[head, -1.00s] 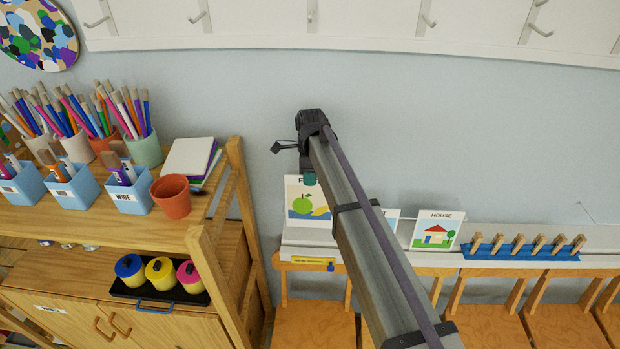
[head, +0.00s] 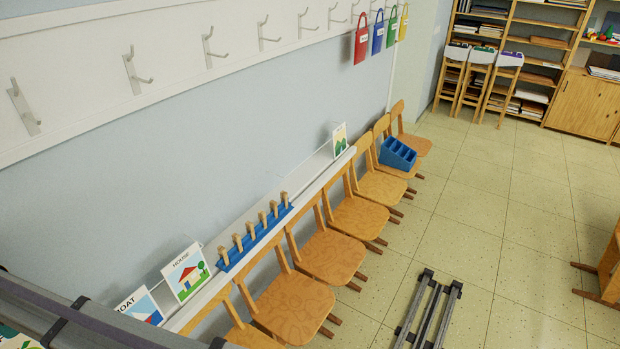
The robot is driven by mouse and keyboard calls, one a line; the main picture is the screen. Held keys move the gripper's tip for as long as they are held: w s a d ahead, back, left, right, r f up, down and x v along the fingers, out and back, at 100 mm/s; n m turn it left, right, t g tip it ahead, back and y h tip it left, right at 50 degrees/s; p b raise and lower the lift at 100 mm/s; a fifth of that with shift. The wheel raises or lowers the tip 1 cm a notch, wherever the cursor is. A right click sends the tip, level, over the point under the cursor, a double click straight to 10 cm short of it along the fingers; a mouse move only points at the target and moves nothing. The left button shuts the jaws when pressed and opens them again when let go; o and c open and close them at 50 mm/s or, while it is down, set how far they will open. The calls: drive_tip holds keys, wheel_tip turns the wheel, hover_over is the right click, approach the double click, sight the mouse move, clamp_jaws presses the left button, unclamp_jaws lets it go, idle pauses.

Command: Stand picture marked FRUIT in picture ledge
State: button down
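The white picture ledge (head: 208,284) runs along the wall from the lower left to the middle. A picture marked HOUSE (head: 186,272) and a partly hidden picture ending in OAT (head: 141,308) lean on it near the lower left. A picture with green shapes (head: 339,139) stands at its far end. A piece of a card with green on it (head: 12,339) shows in the bottom left corner, mostly cut off; I cannot read its word. My arm crosses the lower left. My gripper is out of view.
A blue rack with wooden pegs (head: 254,238) sits on the ledge past HOUSE. Bare ledge lies between it and the far picture. Several wooden chairs (head: 327,256) stand below, one bearing a blue bin (head: 397,154). Hooks and coloured bags (head: 361,40) hang above.

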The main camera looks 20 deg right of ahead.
drive_tip(key=s+d, duration=0.6)
drive_tip(key=s, duration=0.3)
idle(0.7)
drive_tip(key=shift+d, duration=0.1)
